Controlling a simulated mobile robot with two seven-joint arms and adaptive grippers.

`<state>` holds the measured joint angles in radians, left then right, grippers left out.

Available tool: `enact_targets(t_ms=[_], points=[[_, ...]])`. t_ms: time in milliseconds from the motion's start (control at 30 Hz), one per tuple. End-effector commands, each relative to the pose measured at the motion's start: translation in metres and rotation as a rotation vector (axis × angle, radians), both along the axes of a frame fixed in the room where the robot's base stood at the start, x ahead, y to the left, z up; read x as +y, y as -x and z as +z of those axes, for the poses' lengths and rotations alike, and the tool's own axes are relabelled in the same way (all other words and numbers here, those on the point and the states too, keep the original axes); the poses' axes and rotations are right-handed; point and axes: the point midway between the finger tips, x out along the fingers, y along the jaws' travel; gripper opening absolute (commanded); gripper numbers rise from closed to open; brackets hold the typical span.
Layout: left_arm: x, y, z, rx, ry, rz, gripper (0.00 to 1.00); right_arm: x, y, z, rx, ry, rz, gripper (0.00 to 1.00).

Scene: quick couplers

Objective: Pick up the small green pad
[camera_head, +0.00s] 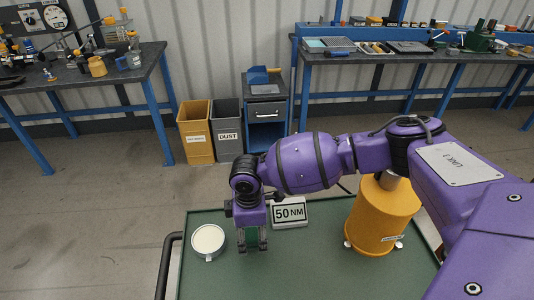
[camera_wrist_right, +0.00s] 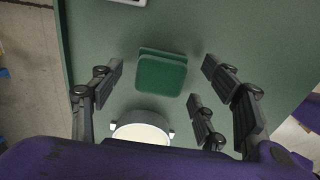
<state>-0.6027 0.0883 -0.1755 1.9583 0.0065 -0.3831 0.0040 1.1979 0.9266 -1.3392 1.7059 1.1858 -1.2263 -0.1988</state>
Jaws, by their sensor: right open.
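The small green pad (camera_wrist_right: 162,76) is a rounded square on the green cart top, with a second green edge showing just behind it. In the wrist view it lies between the spread fingers of my right gripper (camera_wrist_right: 158,80), touching none of them. In the head view my right gripper (camera_head: 250,245) points down over the cart, open and empty. My left gripper is not in view.
A round white-topped container (camera_head: 208,241) stands left of the right gripper; it also shows at the bottom of the wrist view (camera_wrist_right: 142,131).

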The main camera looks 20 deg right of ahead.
Motion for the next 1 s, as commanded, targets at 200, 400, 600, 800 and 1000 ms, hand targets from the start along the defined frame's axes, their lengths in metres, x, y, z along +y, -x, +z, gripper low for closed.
enact_targets(t_ms=[200, 400, 600, 800, 1000], points=[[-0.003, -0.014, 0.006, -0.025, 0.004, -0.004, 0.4, 0.0, 0.001, -0.011, 0.001, 0.0, 0.0, 0.69], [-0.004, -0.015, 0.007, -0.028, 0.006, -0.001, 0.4, 0.0, 0.0, -0.01, 0.001, 0.0, 0.0, 0.58], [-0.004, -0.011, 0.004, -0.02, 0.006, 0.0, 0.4, 0.0, 0.0, -0.01, 0.0, 0.0, 0.0, 0.32], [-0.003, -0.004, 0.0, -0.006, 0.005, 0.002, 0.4, 0.0, 0.0, -0.01, 0.0, -0.001, 0.0, 0.24], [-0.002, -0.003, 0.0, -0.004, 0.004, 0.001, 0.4, 0.0, 0.0, -0.005, -0.001, -0.001, 0.0, 0.24]])
